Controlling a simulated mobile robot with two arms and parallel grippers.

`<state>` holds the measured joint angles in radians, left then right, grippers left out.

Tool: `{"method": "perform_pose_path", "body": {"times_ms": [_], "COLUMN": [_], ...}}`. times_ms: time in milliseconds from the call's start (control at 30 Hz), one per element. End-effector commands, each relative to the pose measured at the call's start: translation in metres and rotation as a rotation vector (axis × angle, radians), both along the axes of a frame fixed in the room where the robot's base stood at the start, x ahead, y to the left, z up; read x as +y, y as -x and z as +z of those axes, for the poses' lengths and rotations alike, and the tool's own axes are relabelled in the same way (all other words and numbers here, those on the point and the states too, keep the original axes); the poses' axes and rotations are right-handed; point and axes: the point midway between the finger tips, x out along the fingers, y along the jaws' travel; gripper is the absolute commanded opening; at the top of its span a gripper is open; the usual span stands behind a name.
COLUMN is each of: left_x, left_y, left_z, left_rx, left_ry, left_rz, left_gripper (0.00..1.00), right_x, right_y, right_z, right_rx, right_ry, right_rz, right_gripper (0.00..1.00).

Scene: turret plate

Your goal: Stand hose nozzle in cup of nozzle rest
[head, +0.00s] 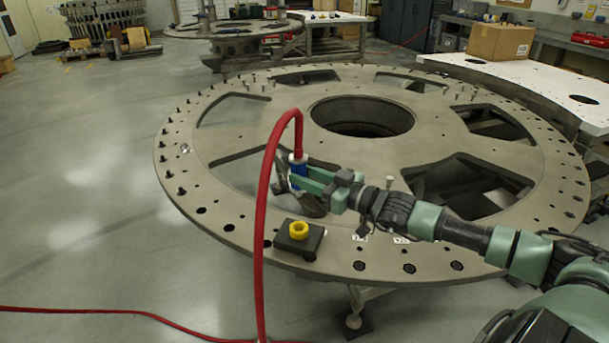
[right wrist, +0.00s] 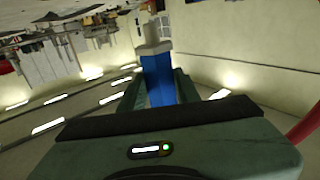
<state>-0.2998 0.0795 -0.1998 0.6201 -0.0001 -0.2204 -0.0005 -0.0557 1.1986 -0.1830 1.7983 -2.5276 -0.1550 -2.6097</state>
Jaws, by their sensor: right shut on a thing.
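The hose nozzle (head: 300,169) is blue with a pale collar at its top, where the red hose (head: 261,215) joins it. My right gripper (head: 302,181) is shut on the nozzle and holds it roughly upright above the turret plate. The blue nozzle body (right wrist: 158,80) also shows between the fingers in the right wrist view. The nozzle's lower end is largely hidden by the gripper. The nozzle rest (head: 312,243) is a dark block with a yellow ring-shaped cup (head: 299,230), on the plate's near edge. The nozzle is apart from it, farther back. My left gripper is not in view.
The round grey turret plate (head: 235,215) has large cut-outs, a central opening and several bolts and holes around its rim. The red hose arches over and hangs past the near edge to the floor. A white table with a cardboard box (head: 500,42) stands at back right.

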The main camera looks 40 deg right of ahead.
Motion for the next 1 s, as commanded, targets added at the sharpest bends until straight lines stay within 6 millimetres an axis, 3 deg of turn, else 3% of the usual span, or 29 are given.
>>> {"method": "perform_pose_path", "body": {"times_ms": [267,667,800,1000], "left_x": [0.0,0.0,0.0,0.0], "left_y": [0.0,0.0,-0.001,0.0], "left_z": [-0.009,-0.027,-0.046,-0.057], "left_rx": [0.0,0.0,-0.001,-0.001], "left_ry": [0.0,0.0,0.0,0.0], "left_rz": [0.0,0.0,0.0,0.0], "left_gripper": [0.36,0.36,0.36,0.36], "right_x": [0.001,0.001,0.001,0.001], "right_y": [0.0,-0.001,0.0,0.0], "right_z": [-0.021,-0.068,-0.086,-0.095], "right_rx": [-0.003,-0.004,-0.005,-0.004], "right_ry": [-0.001,0.0,0.001,0.0], "right_rz": [0.0,0.0,0.001,0.0], "right_gripper": [0.0,0.0,0.0,0.0]}}
